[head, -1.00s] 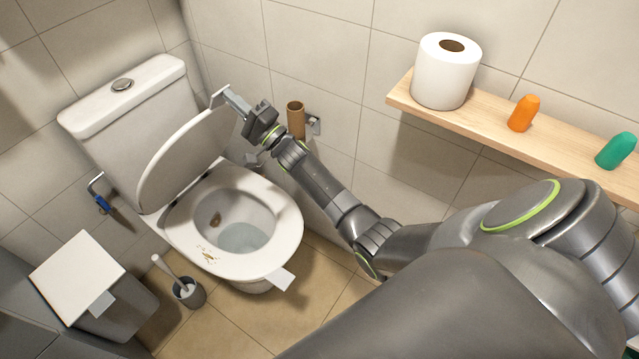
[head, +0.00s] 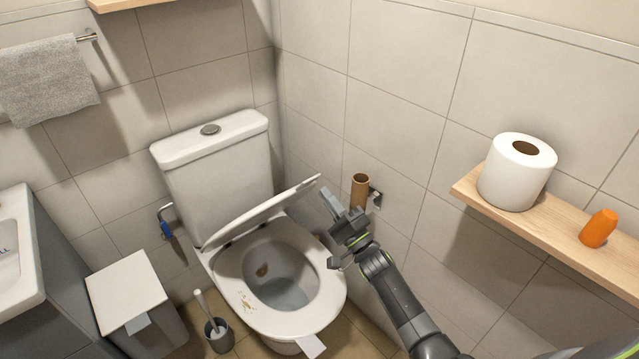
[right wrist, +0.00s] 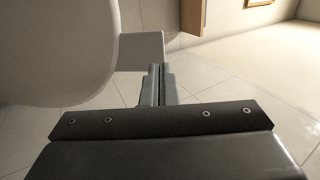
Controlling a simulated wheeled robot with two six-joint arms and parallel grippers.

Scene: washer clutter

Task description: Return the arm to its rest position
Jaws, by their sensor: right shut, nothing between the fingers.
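My right gripper (head: 328,196) is shut and empty, to the right of the toilet bowl. Its fingertips are close to the tab at the free end of the toilet lid (head: 262,212); I cannot tell if they touch. The white lid is partly raised and slants over the back of the open bowl (head: 327,285). In the right wrist view, the closed fingers (right wrist: 160,85) point away from the camera, with the lid (right wrist: 55,50) at the left and its tab (right wrist: 140,50) beside the fingertips. My left gripper is out of view.
A cardboard roll (head: 360,190) on a wall holder is just right of the gripper. A wooden shelf (head: 555,220) bears a paper roll (head: 517,172) and an orange object (head: 598,228). A bin (head: 125,288) and toilet brush (head: 213,322) stand left of the toilet.

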